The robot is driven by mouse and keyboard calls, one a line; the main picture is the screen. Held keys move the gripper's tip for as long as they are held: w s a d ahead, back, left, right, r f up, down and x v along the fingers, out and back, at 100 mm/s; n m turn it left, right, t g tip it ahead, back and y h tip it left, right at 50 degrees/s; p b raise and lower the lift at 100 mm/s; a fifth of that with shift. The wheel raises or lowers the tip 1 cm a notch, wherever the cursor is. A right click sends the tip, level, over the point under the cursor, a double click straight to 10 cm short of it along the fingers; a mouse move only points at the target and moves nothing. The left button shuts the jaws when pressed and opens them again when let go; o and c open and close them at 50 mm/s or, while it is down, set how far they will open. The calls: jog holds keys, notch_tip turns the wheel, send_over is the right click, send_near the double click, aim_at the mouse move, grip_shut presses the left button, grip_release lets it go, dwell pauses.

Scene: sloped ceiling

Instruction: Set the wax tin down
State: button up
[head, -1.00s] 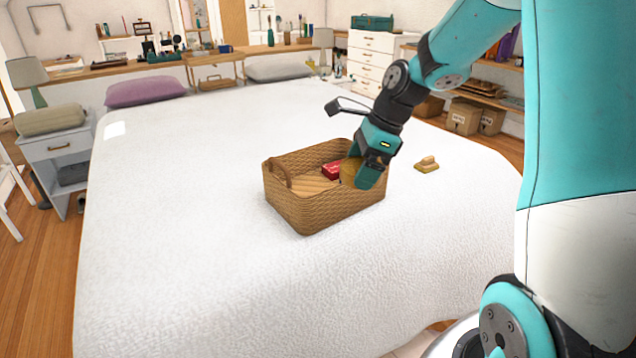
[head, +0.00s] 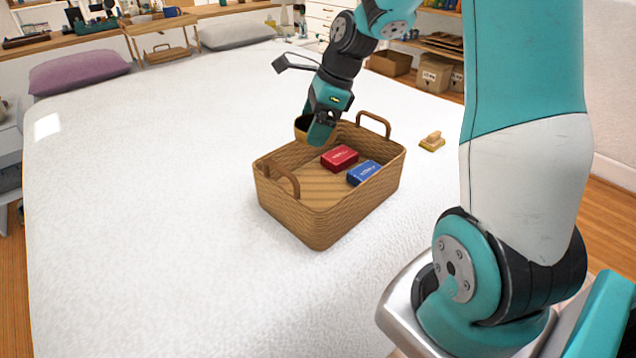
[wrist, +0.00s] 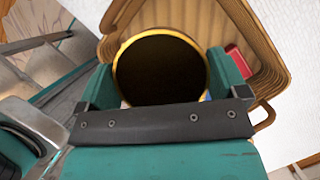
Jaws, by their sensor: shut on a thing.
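My gripper (head: 314,130) is shut on the wax tin (head: 301,128), a round tin with a dark top and a gold rim. In the wrist view the tin (wrist: 160,68) sits between the two teal fingers, its dark face towards the camera. In the head view the gripper and tin are at the back left rim of a woven basket (head: 312,222), seemingly above it. The tin's underside is hidden, and I cannot tell its exact height.
The basket holds a red box (head: 339,157) and a blue box (head: 364,172), with bare floor at its left. A small yellow-brown block (head: 432,141) lies right of the basket. The white bed (head: 150,180) is clear to the left and front.

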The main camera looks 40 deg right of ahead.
notch_tip(320, 180, down, 18)
jog(key=shift+a+f+b, duration=0.15)
jog(key=shift+f+b, duration=0.1)
jog(key=shift+b, duration=1)
jog(key=shift+f, duration=0.15)
jog(key=o, duration=0.7)
jog(key=shift+o, duration=0.2)
jog(key=p+v, duration=0.2)
jog(key=v, duration=1)
notch_tip(320, 180, up, 5)
jog(key=n, duration=0.6)
send_over(310, 202)
jog(key=s+a, duration=0.3)
jog(key=s, duration=0.1)
jog(key=s+a+r+n+g, duration=0.1)
jog(key=s+a+r+n, duration=0.15)
jog(key=a+n, duration=0.25)
jog(key=s+a+r+n, duration=0.2)
jog(key=s+a+n, duration=0.1)
jog(key=a+n, duration=0.2)
jog(key=s+a+r+n, duration=0.2)
jog(key=s+a+n, duration=0.2)
jog(key=s+n, duration=0.2)
jog(key=s+a+r+n+g, duration=0.1)
jog(key=s+a+r+n, duration=0.1)
jog(key=s+a+n, duration=0.2)
jog(key=s+n, duration=0.3)
jog(key=n, duration=0.2)
jog(key=shift+s+a+n, duration=0.2)
jog(key=shift+s+n, duration=0.1)
